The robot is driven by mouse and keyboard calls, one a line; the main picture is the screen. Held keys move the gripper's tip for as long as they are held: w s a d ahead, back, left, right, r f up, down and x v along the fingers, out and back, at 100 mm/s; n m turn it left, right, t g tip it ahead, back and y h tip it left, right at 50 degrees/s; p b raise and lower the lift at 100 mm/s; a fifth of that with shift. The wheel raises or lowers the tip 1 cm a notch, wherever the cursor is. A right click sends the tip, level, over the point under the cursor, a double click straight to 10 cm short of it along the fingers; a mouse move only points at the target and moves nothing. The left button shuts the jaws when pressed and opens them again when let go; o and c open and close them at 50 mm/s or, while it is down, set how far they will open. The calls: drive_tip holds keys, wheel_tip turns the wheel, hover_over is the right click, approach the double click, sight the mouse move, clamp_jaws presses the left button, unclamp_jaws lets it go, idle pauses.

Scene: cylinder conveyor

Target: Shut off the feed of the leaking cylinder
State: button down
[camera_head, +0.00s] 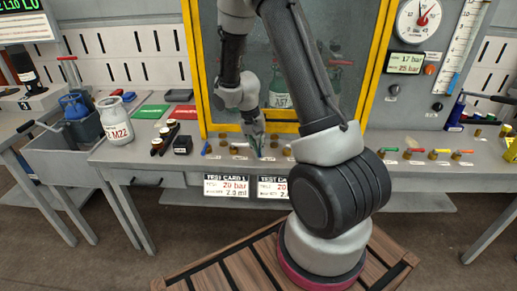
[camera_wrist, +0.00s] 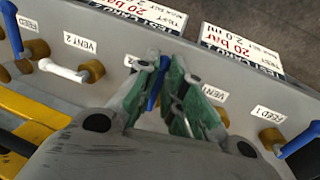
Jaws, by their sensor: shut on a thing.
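My gripper (camera_wrist: 165,88) is shut on a blue valve lever (camera_wrist: 156,84) in the wrist view, its green-padded fingers either side of it. A label beginning "FEED" (camera_wrist: 147,63) is beside the lever, partly hidden by the fingers. To the right are a "VENT 1" label, partly covered, and a "FEED 1" label (camera_wrist: 268,113) by another blue lever (camera_wrist: 300,140). In the head view my gripper (camera_head: 257,143) is at the valve row before the yellow-framed cabinet (camera_head: 200,90). A cylinder marked A37 (camera_head: 281,100) stands behind the glass. No leak can be made out.
A white lever (camera_wrist: 63,70) sits by "VENT 2", close left of my gripper. Test cards (camera_head: 227,187) hang on the bench front. A pressure gauge (camera_head: 419,20) is upper right. A cylinder marked M22 (camera_head: 115,121) and dark blocks (camera_head: 183,145) stand on the left.

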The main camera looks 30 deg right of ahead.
drive_tip(key=shift+s+d, duration=0.1)
drive_tip(key=n, duration=0.1)
drive_tip(key=d+n, duration=0.1)
drive_tip(key=n, duration=0.1)
drive_tip(key=s+n, duration=0.1)
drive_tip(key=shift+d+n+t, duration=0.4)
drive_tip(key=d+n, duration=0.1)
drive_tip(key=n, duration=0.1)
drive_tip(key=d+n+t, duration=0.1)
drive_tip(key=n, duration=0.2)
drive_tip(key=shift+d, duration=0.2)
drive_tip(key=n, duration=0.1)
drive_tip(key=d+n, duration=0.1)
drive_tip(key=n, duration=0.1)
drive_tip(key=shift+w+t, duration=0.25)
drive_tip(key=shift+t, duration=0.05)
drive_tip(key=shift+w+d+n, duration=0.25)
drive_tip(key=shift+d+n, duration=0.05)
drive_tip(key=shift+n, duration=0.55)
drive_tip(key=shift+w+d+n, duration=0.2)
drive_tip(key=shift+d+n, duration=0.1)
drive_tip(key=shift+n, duration=0.55)
drive_tip(key=c, duration=1.5)
unclamp_jaws()
